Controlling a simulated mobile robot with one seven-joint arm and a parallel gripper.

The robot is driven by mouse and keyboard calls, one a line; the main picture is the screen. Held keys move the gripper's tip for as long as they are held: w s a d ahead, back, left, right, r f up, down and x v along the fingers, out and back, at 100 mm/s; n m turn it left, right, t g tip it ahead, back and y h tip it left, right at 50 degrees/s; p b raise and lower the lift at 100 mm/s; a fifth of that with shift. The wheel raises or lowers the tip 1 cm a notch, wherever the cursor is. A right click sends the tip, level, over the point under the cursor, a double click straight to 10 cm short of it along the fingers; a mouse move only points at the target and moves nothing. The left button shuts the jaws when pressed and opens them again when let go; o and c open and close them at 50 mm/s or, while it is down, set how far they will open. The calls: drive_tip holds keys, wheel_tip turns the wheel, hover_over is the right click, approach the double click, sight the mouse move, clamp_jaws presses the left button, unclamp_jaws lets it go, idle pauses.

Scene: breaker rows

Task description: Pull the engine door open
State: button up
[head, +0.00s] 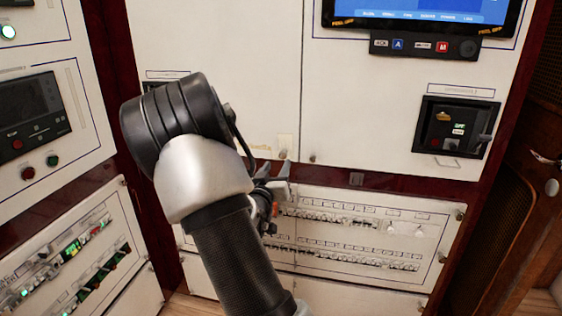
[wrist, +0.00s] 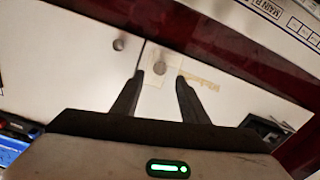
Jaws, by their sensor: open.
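A white door panel (head: 220,60) fills the upper middle of the head view; I take it as the engine door, though its label is not readable. It sits flush with the panel to its right. Its small round knob (head: 282,154) is at the lower right corner, by a pale yellowish patch. My gripper (head: 277,177) is just below that knob, partly hidden behind my arm. In the wrist view, my gripper (wrist: 160,80) is open, with the knob (wrist: 159,68) showing between the fingertips. Contact cannot be told.
A second knob (head: 313,158) is close by on the neighbouring panel. Below is a breaker panel (head: 350,235) with rows of switches. A screen (head: 420,12) and a black control box (head: 455,127) are at right. Lit panels (head: 70,250) stand at left.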

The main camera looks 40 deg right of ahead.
sight(282, 156)
drive_tip(key=x, duration=0.6)
drive_tip(key=shift+w+d+b, duration=0.2)
drive_tip(key=shift+d+b, duration=0.05)
drive_tip(key=shift+b, duration=0.05)
clamp_jaws()
idle(1.1)
